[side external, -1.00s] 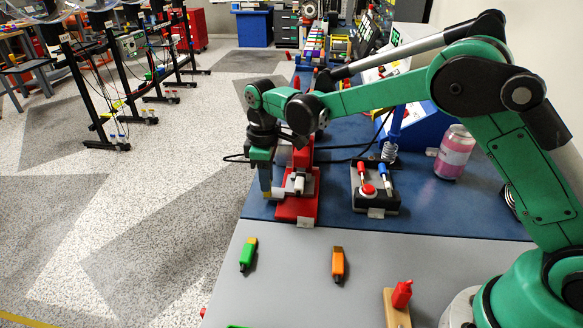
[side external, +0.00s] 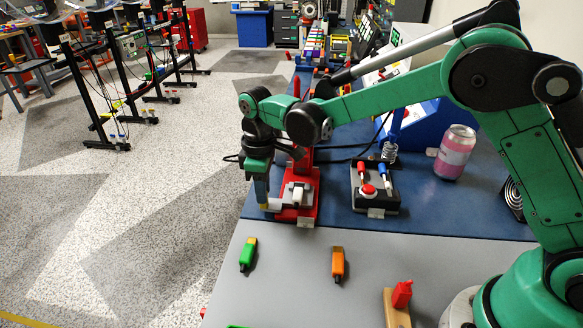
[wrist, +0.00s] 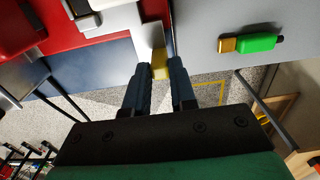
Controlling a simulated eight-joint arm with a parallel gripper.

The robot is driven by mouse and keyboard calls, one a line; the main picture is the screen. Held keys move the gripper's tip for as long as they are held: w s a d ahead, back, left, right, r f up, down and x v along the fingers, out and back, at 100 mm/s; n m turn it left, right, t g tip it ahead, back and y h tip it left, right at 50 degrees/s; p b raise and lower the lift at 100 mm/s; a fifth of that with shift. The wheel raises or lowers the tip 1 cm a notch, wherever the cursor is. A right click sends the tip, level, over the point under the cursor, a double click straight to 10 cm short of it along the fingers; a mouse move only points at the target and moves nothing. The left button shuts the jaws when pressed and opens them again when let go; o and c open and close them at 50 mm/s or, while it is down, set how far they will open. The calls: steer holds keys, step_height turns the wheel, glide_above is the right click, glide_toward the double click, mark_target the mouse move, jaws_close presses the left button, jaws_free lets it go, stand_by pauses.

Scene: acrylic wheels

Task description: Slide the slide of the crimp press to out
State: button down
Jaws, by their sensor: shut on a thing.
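The crimp press (side external: 309,207) is a red unit with a white block on it, at the front left of the blue mat. A light grey bar, which looks like its slide (side external: 274,205), sticks out at its left side. My gripper (side external: 264,207) points down at that bar's outer end. In the wrist view the fingers (wrist: 160,76) are closed around a small yellow block at the end of the grey slide (wrist: 149,38). The press's red body (wrist: 75,40) fills the upper left there. The inner end of the slide is hidden.
A black box with a red button (side external: 375,200) stands right of the press. Left of the table edge is open floor.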

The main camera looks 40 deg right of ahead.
steer(key=shift+a, duration=0.1)
steer(key=shift+s+a, duration=0.8)
steer(key=shift+s, duration=0.05)
steer(key=shift+c, duration=2.4)
jaws_free()
steer(key=shift+r, duration=0.1)
steer(key=shift+r, duration=2.95)
steer(key=shift+d, duration=0.1)
